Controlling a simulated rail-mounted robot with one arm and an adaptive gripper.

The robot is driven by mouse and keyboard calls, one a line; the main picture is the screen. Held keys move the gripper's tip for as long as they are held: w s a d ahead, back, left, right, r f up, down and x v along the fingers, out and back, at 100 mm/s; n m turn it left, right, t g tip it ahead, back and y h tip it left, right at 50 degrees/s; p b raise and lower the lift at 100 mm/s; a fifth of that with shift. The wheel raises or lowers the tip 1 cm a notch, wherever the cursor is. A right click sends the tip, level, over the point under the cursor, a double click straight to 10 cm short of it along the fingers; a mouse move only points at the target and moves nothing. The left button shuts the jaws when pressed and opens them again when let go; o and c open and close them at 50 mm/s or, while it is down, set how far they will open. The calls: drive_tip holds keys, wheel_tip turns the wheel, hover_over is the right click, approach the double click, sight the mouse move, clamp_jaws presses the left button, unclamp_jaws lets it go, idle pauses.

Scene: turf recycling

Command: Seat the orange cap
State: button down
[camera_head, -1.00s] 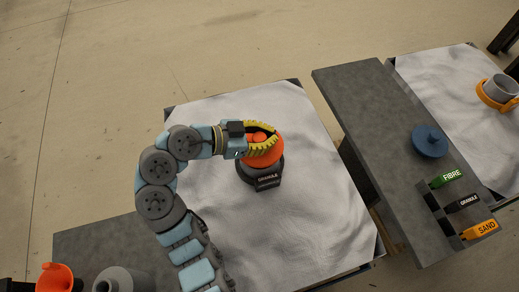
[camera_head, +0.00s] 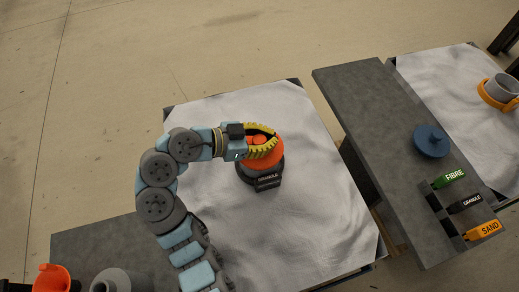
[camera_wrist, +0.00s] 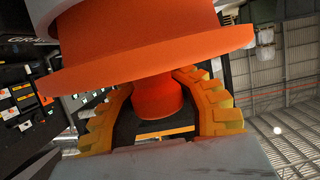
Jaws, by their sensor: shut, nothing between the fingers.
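The orange cap (camera_head: 265,161) sits at the top of a dark container labelled GRANULE (camera_head: 268,181) on the white sheet. In the wrist view the cap (camera_wrist: 150,50) shows a wide flange and a narrower knob below it in the picture. I cannot tell whether the cap is level or fully down. My gripper (camera_head: 276,140) is at the cap's knob, coming from the left. Its yellow ribbed fingers pass on both sides of the knob in the wrist view (camera_wrist: 152,82). The fingers are shut with nothing held between them. The flange hides part of the fingertips.
A grey bench (camera_head: 385,130) at right holds a blue lid (camera_head: 431,142) and FIBRE, GRANULE and SAND tags (camera_head: 466,202). A grey cup with an orange ring (camera_head: 497,92) stands far right. An orange funnel-like part (camera_head: 50,279) and grey cylinder (camera_head: 122,281) are lower left.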

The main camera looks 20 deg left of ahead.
drive_tip(key=c, duration=0.8)
unclamp_jaws()
drive_tip(key=v, duration=1.2)
